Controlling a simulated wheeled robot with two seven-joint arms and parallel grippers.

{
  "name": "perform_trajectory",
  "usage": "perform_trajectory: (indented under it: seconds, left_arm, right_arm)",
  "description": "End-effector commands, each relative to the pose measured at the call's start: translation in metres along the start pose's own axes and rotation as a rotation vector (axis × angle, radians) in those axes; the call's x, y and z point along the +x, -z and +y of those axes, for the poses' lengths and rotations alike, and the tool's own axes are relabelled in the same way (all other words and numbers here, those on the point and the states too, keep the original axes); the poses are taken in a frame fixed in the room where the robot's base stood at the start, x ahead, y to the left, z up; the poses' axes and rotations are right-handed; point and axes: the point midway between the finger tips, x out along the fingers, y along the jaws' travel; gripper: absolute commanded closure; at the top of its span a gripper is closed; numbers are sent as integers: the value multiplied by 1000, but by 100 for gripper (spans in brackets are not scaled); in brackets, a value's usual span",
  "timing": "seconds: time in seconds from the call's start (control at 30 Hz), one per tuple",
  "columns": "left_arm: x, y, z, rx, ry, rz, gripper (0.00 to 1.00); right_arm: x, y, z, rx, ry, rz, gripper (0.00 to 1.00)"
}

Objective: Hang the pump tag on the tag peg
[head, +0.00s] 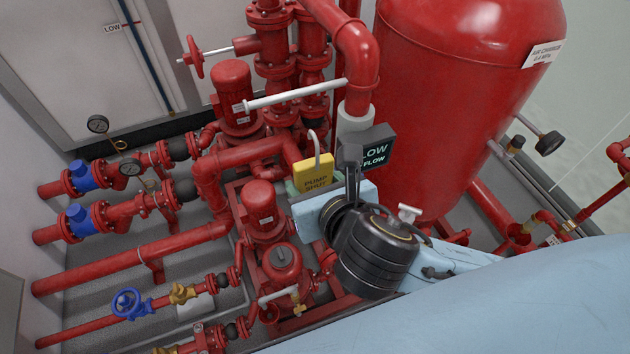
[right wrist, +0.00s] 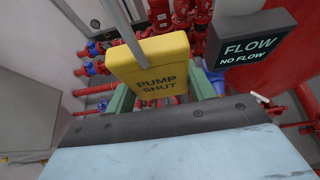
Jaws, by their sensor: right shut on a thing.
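The pump tag (head: 314,176) is a yellow block marked "PUMP SHUT" with a pale curved hook rising from its top. It also shows in the right wrist view (right wrist: 150,62), with the hook's shank running up out of the frame. My right gripper (head: 306,188) is shut on the tag, a green finger on each side of it. A white horizontal rod (head: 290,95), which looks like the tag peg, sticks out to the left near the red pipes. In the head view the hook appears below the rod, apart from it. My left gripper is not in view.
A dark "FLOW / NO FLOW" box (head: 374,148) stands close to the right of the tag and hook. A large red tank (head: 450,100) fills the right. Red pumps (head: 237,95) and pipes crowd the left and below.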

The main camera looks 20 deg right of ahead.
Motion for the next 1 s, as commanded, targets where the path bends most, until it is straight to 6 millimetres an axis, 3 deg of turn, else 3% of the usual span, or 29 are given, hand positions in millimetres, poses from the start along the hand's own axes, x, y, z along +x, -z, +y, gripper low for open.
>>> perform_trajectory:
  seconds: [0.23, 0.6, 1.0]
  left_arm:
    - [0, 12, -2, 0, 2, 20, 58]
    - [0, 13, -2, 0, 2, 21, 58]
    - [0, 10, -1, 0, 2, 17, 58]
  right_arm:
    - [20, -12, 0, 0, 1, -4, 68]
    - [51, -29, 0, 0, 0, -2, 68]
    - [67, -38, 0, 1, -1, -1, 68]
